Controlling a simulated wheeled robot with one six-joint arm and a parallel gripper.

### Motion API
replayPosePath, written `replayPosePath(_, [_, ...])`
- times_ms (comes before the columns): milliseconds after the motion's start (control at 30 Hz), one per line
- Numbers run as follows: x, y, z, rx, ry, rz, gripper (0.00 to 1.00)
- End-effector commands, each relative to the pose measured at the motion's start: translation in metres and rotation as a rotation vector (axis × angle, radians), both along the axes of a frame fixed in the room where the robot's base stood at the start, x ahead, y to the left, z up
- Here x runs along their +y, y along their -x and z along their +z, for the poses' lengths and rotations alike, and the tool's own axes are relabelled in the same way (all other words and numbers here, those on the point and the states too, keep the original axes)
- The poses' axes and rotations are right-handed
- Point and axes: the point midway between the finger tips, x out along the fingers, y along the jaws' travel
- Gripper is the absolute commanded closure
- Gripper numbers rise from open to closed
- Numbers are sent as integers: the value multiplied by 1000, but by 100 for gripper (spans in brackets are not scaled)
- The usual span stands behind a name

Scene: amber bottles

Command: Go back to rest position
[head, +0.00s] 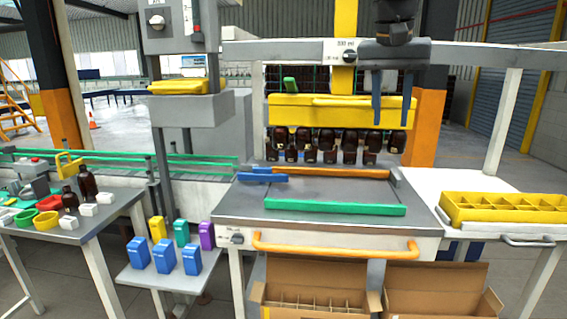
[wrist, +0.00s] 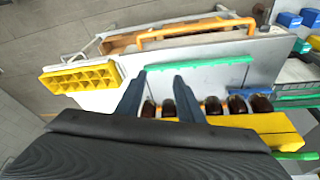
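My gripper (head: 391,97) hangs at the upper right of the head view, its two dark fingers pointing down and spread apart. Nothing shows between them. It is in front of the right end of the yellow machine head (head: 300,108), above the machine table. In the wrist view my gripper (wrist: 158,97) also shows open, with its two fingers apart and empty. Amber bottles (wrist: 212,106) also show beyond the fingers in the wrist view.
A green bar (head: 335,208) and an orange bar (head: 330,173) lie across the machine table. A yellow divided crate (head: 505,208) sits on the white side table at right. Open cardboard boxes (head: 318,296) stand below. Two amber bottles (head: 87,182) stand on the left table.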

Motion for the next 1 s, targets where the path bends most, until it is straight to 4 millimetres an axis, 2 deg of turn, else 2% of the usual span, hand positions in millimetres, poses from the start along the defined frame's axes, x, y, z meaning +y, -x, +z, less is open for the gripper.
replayPosePath(33, [3,3,-30,23,-5,32,66])
replayPosePath(167, [11,17,-114,64,-25,138,66])
replayPosePath(200, [14,24,-141,76,-32,171,66])
replayPosePath(267, [18,38,-180,93,-42,218,66])
replayPosePath(300, [20,49,-205,104,-49,248,66])
replayPosePath(400, [25,82,-264,127,-66,315,66])
replayPosePath(500, [29,117,-311,145,-77,369,66])
replayPosePath(600, [31,147,-344,157,-85,407,66])
replayPosePath(700, [32,167,-362,163,-87,431,66])
replayPosePath(833, [34,178,-371,165,-87,444,66])
replayPosePath(1000, [34,178,-371,165,-88,445,66])
